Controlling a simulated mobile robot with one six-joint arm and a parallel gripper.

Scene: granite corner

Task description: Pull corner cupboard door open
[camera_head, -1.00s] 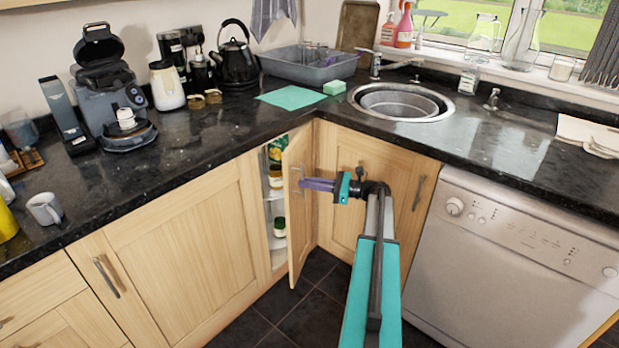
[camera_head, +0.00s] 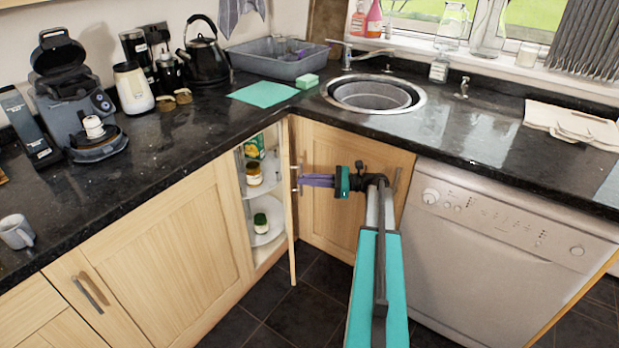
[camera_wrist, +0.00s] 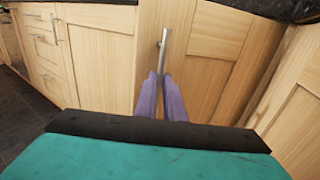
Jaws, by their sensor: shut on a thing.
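The corner cupboard door (camera_head: 288,205) stands open, seen nearly edge-on in the head view, swung out from the corner. Its metal bar handle (camera_head: 298,173) is on the side facing right. My gripper (camera_head: 304,180) has purple fingers shut on this handle. In the wrist view the two fingers (camera_wrist: 163,98) meet at the lower end of the handle (camera_wrist: 177,38), with the wooden door panel behind. The cupboard interior (camera_head: 257,190) shows round white shelves with a green box and jars. The deeper inside is hidden.
A second door panel (camera_head: 330,185) is right of the opening, behind my arm. A dishwasher (camera_head: 500,260) stands to the right. The black counter (camera_head: 190,125) overhangs the cupboards. Dark floor tiles (camera_head: 300,310) before the open door are clear.

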